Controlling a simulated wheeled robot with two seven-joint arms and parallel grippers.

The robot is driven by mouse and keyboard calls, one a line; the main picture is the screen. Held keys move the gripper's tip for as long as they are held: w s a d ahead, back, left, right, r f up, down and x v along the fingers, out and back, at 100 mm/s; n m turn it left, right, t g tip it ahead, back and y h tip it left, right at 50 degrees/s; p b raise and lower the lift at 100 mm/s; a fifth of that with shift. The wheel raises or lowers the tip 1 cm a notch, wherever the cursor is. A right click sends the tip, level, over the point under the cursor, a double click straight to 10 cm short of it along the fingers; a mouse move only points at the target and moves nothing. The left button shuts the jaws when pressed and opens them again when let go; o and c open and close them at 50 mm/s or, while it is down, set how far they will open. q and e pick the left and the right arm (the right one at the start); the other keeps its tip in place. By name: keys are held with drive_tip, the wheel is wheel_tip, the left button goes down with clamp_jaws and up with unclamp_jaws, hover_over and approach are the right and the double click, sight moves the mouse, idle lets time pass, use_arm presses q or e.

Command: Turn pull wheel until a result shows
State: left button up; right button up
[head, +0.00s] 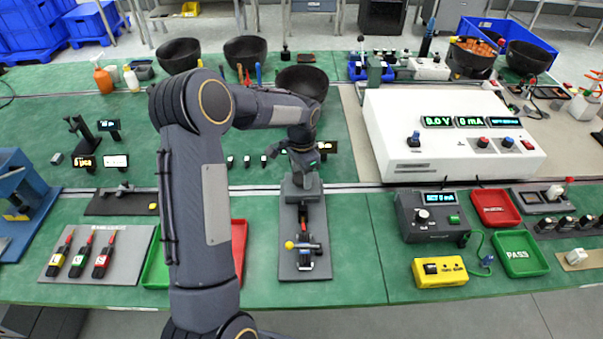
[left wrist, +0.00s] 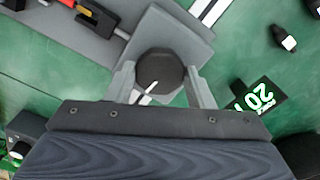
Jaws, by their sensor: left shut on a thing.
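The pull wheel (left wrist: 160,68) is a dark round knob with a white mark, on top of a light grey block (left wrist: 150,35) in the left wrist view. My left gripper (left wrist: 162,85) has one finger on each side of the wheel and is shut on it. In the head view my left gripper (head: 303,160) is over the grey block of the tester, whose dark base plate (head: 303,220) runs toward the front edge; the wheel is hidden there.
A red tray (head: 239,250) is to the left, partly behind my arm. A large white power unit (head: 450,140) stands to the right. Green mat between (head: 360,240) is clear.

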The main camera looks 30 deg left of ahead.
sight(302, 177)
use_arm(q)
drive_tip(key=o, duration=1)
wheel_tip(302, 177, up, 8)
drive_tip(key=shift+f+b, duration=0.2)
drive_tip(key=shift+b, duration=0.2)
drive_tip(key=shift+r, duration=0.15)
